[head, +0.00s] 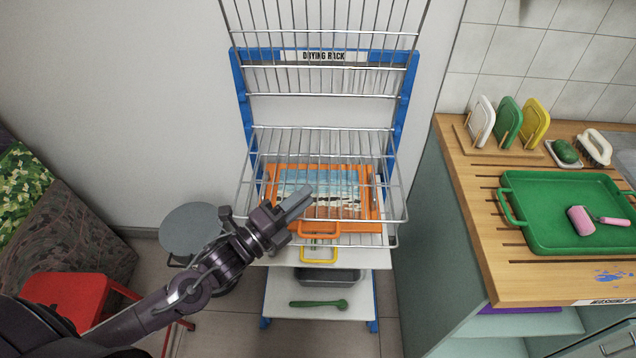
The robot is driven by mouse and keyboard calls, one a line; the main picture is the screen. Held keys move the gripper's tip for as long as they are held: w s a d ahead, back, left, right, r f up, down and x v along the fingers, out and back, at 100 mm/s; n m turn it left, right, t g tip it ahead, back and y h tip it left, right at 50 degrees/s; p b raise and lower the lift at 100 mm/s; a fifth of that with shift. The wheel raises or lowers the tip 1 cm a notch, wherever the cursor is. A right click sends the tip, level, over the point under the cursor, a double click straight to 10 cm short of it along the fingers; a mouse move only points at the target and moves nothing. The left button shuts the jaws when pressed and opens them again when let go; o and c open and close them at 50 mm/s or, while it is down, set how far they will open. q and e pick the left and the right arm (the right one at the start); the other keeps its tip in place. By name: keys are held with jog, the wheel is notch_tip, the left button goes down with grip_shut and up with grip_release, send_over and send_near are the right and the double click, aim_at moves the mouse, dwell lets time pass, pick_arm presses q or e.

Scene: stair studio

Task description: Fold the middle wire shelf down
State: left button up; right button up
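The drying rack has a blue frame (240,85) against the wall. Wire shelving (330,80) stands upright at its top, running out of the picture; whether it is one shelf or overlapping shelves is hard to tell. Below it, a wire shelf (400,205) lies folded out, roughly level, over an orange tray (318,228) with a painting. I cannot tell for certain which is the middle shelf. My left gripper (300,200) is at the left front part of the folded-out shelf, seen over its wires; its fingers look together with nothing visible between them. My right gripper is out of view.
A grey round stool (190,225) and a red chair (62,295) stand left of the rack. The wooden counter (465,200) with a green tray (560,185) is close on the right. A green brush-like tool (318,303) lies on the lowest white shelf (280,300).

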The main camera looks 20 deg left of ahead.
pick_arm(q)
jog(key=p+x, duration=0.1)
jog(key=x, duration=0.4)
jog(key=shift+a, duration=0.1)
grip_shut()
jog(key=c, duration=0.6)
grip_release()
dwell(0.3)
jog(key=o, duration=0.6)
jog(key=shift+s+f, duration=0.1)
